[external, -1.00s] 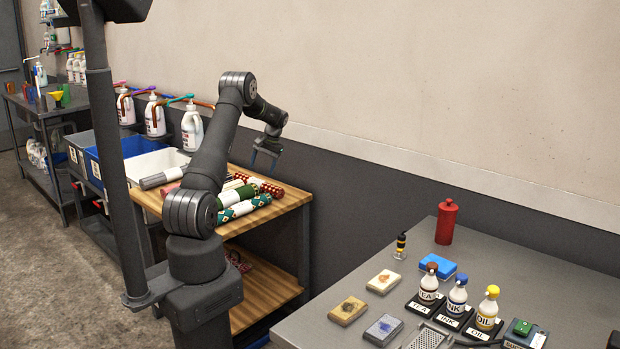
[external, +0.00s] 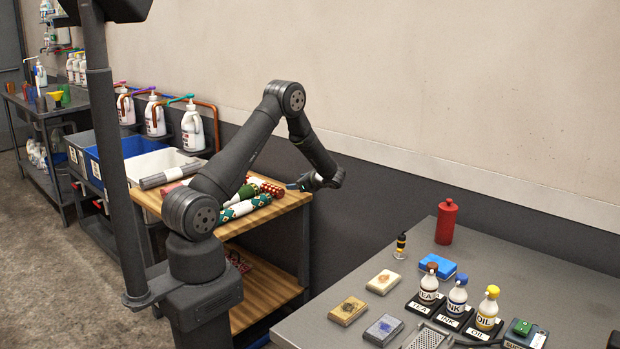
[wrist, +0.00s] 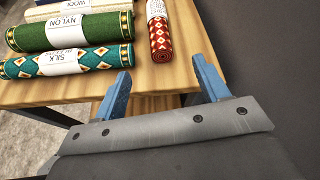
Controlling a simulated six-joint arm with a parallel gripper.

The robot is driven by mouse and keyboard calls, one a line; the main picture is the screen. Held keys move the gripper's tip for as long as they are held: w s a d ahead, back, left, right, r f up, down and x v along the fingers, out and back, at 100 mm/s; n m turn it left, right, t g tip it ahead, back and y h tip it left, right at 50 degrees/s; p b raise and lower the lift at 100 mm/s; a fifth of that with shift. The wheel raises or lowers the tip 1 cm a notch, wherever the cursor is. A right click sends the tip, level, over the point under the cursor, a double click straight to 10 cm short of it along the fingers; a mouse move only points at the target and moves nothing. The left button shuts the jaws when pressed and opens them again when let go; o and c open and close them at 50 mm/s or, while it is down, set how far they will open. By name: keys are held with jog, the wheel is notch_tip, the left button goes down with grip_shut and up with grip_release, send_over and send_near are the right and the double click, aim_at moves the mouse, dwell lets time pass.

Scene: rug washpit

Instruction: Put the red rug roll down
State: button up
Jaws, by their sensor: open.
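The red rug roll (wrist: 161,40), with cream diamonds and a white label, lies on the wooden table top (wrist: 110,92) close to its edge. It also shows in the external view (external: 271,188) at the right end of the rolls. My gripper (wrist: 162,73) is open and empty. In the wrist view its blue fingers stand apart, with the near end of the red roll beyond the gap between them. My arm hides part of the table and rolls there.
A green nylon roll (wrist: 70,32), a teal silk roll (wrist: 66,62) and a cream wool roll (wrist: 80,8) lie left of the red roll. The wall (external: 420,90) is close behind. A grey bench (external: 310,325) with bottles and blocks stands at the right.

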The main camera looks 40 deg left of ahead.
aim_at(273, 189)
jog(key=x, duration=0.6)
jog(key=f+x, duration=0.1)
jog(key=x, duration=0.5)
jog(key=f+x, duration=0.1)
jog(key=x, duration=0.5)
jog(key=shift+s+d, duration=0.15)
jog(key=shift+d, duration=0.15)
jog(key=c, duration=1.3)
jog(key=shift+r, duration=0.1)
jog(key=shift+r, duration=0.1)
